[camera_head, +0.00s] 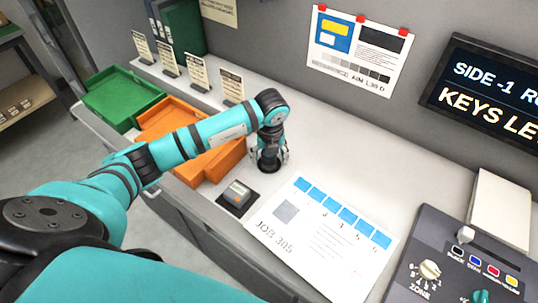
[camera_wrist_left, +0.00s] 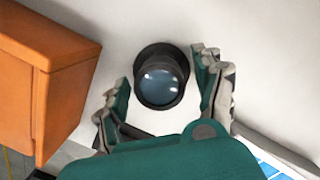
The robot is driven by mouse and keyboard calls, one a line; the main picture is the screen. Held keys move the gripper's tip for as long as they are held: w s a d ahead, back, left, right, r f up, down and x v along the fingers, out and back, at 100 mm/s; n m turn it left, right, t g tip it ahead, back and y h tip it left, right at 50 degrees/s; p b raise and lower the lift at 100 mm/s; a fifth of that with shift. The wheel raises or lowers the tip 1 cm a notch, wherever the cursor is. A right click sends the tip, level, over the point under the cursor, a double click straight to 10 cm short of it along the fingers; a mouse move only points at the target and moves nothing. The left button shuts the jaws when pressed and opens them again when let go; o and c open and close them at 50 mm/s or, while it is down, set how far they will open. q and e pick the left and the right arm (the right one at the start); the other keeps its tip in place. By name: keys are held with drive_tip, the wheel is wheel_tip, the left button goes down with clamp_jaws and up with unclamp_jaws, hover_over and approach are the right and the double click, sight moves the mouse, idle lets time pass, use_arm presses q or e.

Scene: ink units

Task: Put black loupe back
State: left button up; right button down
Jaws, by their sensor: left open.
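The black loupe (camera_wrist_left: 162,78) stands on the light counter, its glass lens facing the left wrist camera. In the head view its dark base (camera_head: 266,168) shows below my left gripper (camera_head: 269,156), just right of the orange tray. My left gripper is open, with one finger on each side of the loupe in the wrist view. My right gripper is not in view.
The orange tray (camera_head: 212,166) and green tray (camera_head: 118,92) stand at left. A small grey device on a black pad (camera_head: 237,198) sits in front. Cards (camera_head: 232,86) stand behind. The counter behind the sheet is clear.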

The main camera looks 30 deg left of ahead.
sight(271, 158)
use_arm(q)
drive_tip(key=shift+r, duration=0.15)
drive_tip(key=r+b, duration=0.1)
drive_tip(key=r, duration=0.2)
drive_tip(key=r+b, duration=0.1)
drive_tip(key=r, duration=0.3)
drive_tip(key=s+d+r+b, duration=0.1)
drive_tip(key=r, duration=0.3)
drive_tip(key=shift+s, duration=0.1)
drive_tip(key=shift+s+r, duration=0.1)
drive_tip(key=shift+r, duration=0.35)
drive_tip(key=shift+d, duration=0.15)
idle(0.4)
